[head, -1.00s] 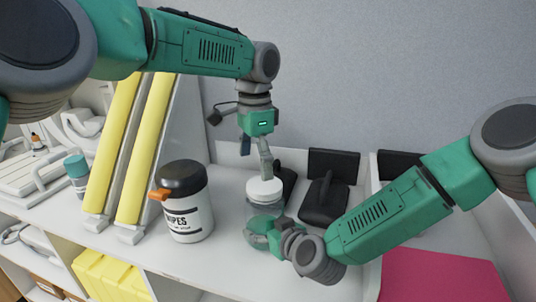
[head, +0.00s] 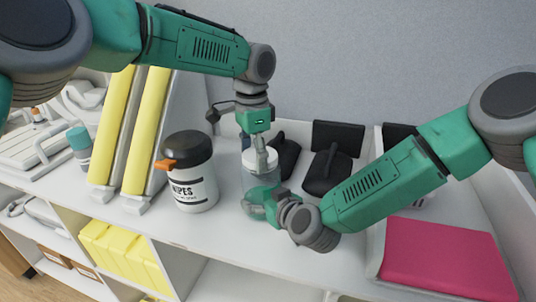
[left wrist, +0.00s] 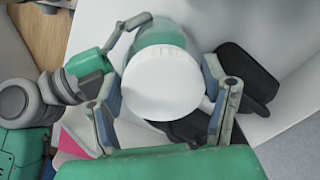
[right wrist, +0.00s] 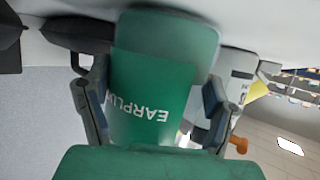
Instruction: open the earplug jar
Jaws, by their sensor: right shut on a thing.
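The earplug jar (head: 256,181) is clear with a green label and a white lid (head: 250,157), and stands upright on the white shelf. In the right wrist view the label (right wrist: 150,112) shows lettering upside down. My right gripper (head: 265,200) is shut on the jar's body, with one finger on each side. My left gripper (head: 262,155) points down from above at the lid. In the left wrist view its fingers (left wrist: 163,82) stand on either side of the round lid (left wrist: 163,92), apart from it at least on the right. The lid sits on the jar.
A wipes canister (head: 193,190) stands left of the jar. Yellow-faced slanted panels (head: 147,125) are farther left. Black holders (head: 325,172) stand behind and right of the jar. A pink pad (head: 440,258) lies at the right. The shelf's front edge is close.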

